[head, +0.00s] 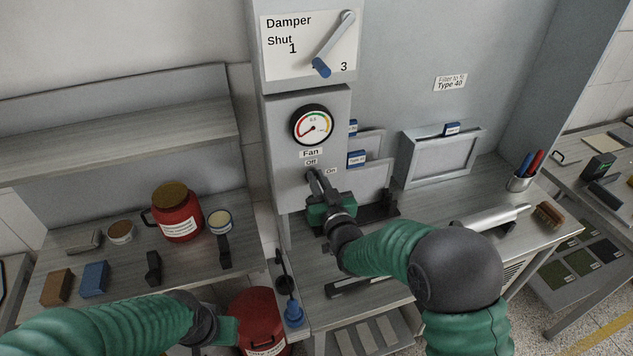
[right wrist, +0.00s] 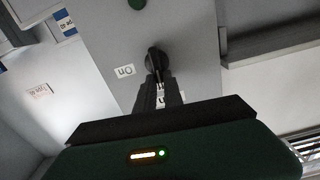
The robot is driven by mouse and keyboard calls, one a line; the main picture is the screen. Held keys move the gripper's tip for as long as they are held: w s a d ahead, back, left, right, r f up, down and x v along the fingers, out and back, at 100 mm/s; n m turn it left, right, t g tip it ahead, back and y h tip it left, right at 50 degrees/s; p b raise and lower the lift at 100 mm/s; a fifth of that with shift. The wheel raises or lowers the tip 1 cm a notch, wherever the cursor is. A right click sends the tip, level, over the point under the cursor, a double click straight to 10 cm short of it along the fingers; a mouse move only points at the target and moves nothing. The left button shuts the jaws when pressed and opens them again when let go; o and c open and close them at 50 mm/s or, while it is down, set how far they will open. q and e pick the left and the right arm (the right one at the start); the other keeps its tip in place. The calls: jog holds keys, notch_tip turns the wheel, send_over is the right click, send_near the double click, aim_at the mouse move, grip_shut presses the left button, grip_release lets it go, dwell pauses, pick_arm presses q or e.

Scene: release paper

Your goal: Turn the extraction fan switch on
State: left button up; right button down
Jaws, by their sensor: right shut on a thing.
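The fan switch is a small dark knob (right wrist: 155,61) on the grey control column (head: 277,142), below the round gauge (head: 313,125) and the "Fan" label. In the right wrist view the "On" label (right wrist: 124,70) is clear, and another label is mostly hidden behind the fingers. My right gripper (head: 315,177) is at the column, its fingers (right wrist: 159,88) shut on the knob. The knob's exact angle is hard to tell. My left gripper (head: 226,331) is low, apart from the column; its fingers are not clear.
Above the gauge is the damper panel with a blue-tipped lever (head: 334,45). A red container (head: 177,212) and small blocks stand on the left bench. A red can (head: 259,318) is beside my left gripper. A grey frame (head: 405,160) and a metal cylinder (head: 490,217) are at right.

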jog(key=shift+w+d+f+m+b, duration=0.1)
jog(key=shift+d+f+m+b, duration=0.3)
jog(key=shift+m+b, duration=2.25)
jog(key=shift+w+d+f+m+b, duration=0.15)
jog(key=shift+d+f+m+b, duration=0.25)
jog(key=shift+m+b, duration=2.25)
jog(key=shift+w+d+f+m+b, duration=0.1)
jog(key=shift+d+f+m+b, duration=0.3)
jog(key=shift+m+b, duration=2.2)
jog(key=shift+a+f+m+p, duration=0.1)
jog(key=shift+f+m+p, duration=0.05)
jog(key=shift+m+p, duration=0.6)
jog(key=c, duration=1.5)
grip_release()
jog(key=shift+o, duration=0.2)
